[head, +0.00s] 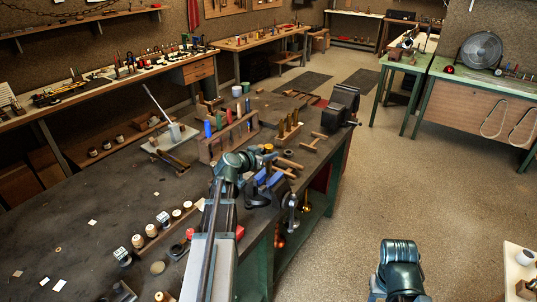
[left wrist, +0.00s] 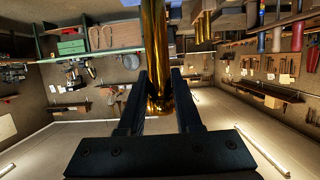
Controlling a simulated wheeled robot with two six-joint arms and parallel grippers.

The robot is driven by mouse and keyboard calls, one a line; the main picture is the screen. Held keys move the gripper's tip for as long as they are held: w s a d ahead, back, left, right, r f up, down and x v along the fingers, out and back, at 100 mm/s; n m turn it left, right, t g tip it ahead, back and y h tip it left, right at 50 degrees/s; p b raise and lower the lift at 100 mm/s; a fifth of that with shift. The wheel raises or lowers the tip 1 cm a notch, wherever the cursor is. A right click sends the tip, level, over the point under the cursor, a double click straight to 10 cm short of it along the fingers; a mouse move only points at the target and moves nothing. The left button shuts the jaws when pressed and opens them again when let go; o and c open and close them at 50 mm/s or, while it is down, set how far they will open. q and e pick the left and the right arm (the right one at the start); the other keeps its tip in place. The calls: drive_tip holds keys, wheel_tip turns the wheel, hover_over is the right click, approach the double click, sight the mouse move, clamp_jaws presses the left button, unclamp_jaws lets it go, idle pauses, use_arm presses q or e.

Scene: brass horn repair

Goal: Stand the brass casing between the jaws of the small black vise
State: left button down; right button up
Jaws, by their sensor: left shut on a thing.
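The brass casing (left wrist: 155,45) is a tall, shiny gold tube with a wider rim at one end. In the left wrist view it stands between the two dark fingers of my left gripper (left wrist: 160,85), which is shut on it. In the head view my left gripper is over the bench edge, and only a small brass-coloured spot (head: 268,148) shows beside it. Just below is a dark vise-like fixture with blue jaw pieces (head: 275,181), partly hidden by my arm. A black vise (head: 344,98) stands at the bench's far right corner. My right gripper is out of view.
The dark workbench (head: 95,220) holds a wooden tool rack (head: 228,140), upright brass pieces (head: 288,125), wooden T-shaped tools (head: 313,143) and a row of small spools (head: 165,218). Open floor (head: 370,190) lies to the right.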

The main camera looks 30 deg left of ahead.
sight(267, 171)
use_arm(q)
drive_tip(key=shift+f, duration=0.1)
drive_tip(key=shift+f+b, duration=1.9)
drive_tip(key=shift+b, duration=0.15)
drive_tip(key=shift+f, duration=0.2)
drive_tip(key=shift+f+b, duration=1.6)
drive_tip(key=shift+b, duration=0.15)
drive_tip(key=c, duration=0.5)
unclamp_jaws()
drive_tip(key=p+v, duration=0.4)
drive_tip(key=v, duration=1)
drive_tip(key=shift+p, duration=0.35)
